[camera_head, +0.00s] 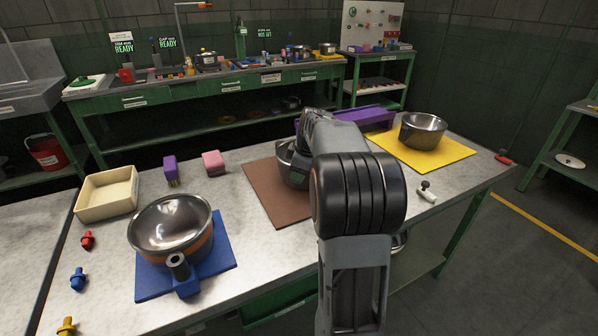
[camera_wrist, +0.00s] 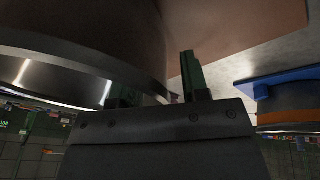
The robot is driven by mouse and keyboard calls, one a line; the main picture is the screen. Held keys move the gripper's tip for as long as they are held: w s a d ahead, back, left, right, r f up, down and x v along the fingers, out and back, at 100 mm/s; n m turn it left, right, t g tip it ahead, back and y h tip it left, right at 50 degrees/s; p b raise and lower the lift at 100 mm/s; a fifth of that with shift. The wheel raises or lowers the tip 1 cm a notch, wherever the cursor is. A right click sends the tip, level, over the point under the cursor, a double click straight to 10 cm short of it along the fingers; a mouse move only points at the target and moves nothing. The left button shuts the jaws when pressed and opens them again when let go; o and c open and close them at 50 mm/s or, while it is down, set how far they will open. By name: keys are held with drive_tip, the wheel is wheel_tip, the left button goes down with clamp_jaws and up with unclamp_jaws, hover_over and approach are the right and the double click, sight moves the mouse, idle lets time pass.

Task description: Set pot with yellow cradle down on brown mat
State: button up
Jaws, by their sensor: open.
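A steel pot (camera_head: 285,158) is at the brown mat (camera_head: 262,190), largely hidden behind my arm in the head view. It looks to be resting on the mat, though its base is hidden. No yellow cradle shows on it. In the wrist view, which looks upside down, the pot's curved wall and rim (camera_wrist: 70,62) fill the left, with the brown mat (camera_wrist: 235,25) at the top. My gripper (camera_wrist: 156,84) is open, its green fingers close to the pot's rim; I cannot tell if they touch it. My arm hides the gripper in the head view.
A pot (camera_head: 170,226) sits on a blue mat (camera_head: 217,255) at left. Another pot (camera_head: 423,130) sits on a yellow mat (camera_head: 455,152) at right. A cream tray (camera_head: 107,193), purple block (camera_head: 171,169) and pink block (camera_head: 213,162) stand left of the brown mat. A purple bin (camera_head: 366,117) is behind.

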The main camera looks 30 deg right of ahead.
drive_tip(key=w+r+p+v, duration=0.1)
drive_tip(key=w+p+v, duration=0.2)
drive_tip(key=p+v, duration=0.9)
drive_tip(key=v, duration=1.1)
drive_tip(key=shift+a+r, duration=0.2)
drive_tip(key=shift+a, duration=0.1)
